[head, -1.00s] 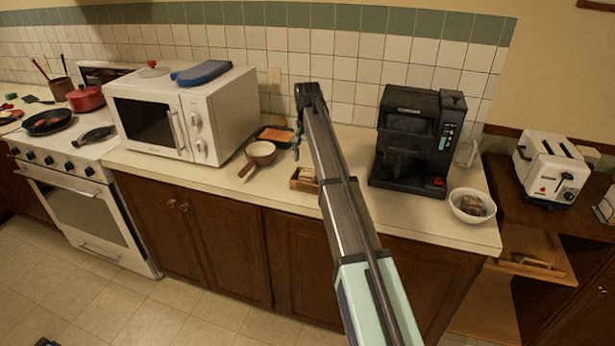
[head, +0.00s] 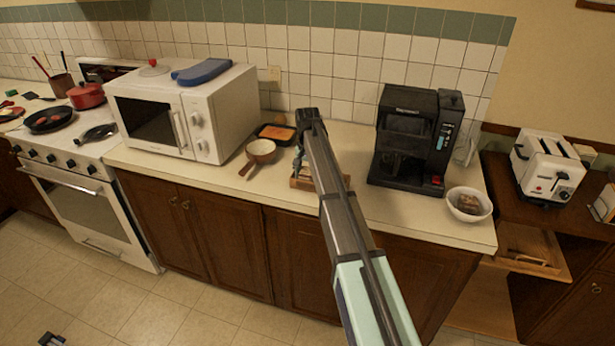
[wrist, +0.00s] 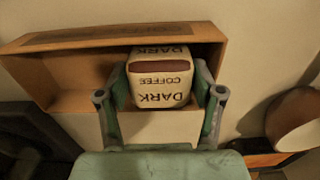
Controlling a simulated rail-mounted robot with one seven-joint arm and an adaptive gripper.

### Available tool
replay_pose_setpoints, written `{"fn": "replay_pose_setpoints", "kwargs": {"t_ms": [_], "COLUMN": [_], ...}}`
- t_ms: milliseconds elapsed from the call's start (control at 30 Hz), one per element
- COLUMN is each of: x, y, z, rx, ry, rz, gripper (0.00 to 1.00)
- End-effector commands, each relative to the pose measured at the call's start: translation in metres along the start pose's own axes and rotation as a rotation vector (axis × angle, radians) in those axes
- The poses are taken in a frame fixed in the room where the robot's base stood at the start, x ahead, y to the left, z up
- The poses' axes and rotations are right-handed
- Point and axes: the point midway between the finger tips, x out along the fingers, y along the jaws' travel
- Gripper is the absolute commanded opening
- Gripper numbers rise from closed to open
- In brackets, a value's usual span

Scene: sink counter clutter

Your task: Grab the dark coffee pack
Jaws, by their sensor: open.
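The coffee pack (wrist: 158,84) is cream with a brown band and dark "DARK COFFEE" lettering. In the wrist view it sits upside down to the view, in the wooden box (wrist: 75,42). My gripper (wrist: 161,78) is open, with one green-and-grey finger on each side of the pack. The fingers are close to its sides; I cannot tell if they touch. In the head view the wooden box (head: 301,184) is on the counter, and my arm hides most of the pack and gripper.
A black coffee maker (head: 410,140) stands right of the box, with a white bowl (head: 469,213) beside it. A small pan (head: 261,150) and an orange-filled tray (head: 277,133) lie to the left, near the microwave (head: 183,112). The counter's front strip is clear.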

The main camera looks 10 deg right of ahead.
Motion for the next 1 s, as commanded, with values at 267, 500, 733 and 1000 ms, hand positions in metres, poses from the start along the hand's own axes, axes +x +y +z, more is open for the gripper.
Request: {"fn": "replay_pose_setpoints", "kwargs": {"t_ms": [267,500,733,1000], "x": [0.0,0.0,-0.009,-0.045], "y": [0.0,0.0,-0.001,-0.001], "z": [0.0,0.0,-0.001,-0.002], "rx": [0.0,0.0,0.0,0.0], "ry": [0.0,0.0,0.001,0.002], "rz": [0.0,0.0,-0.001,-0.001], "gripper": [0.36,0.36,0.36,0.36]}}
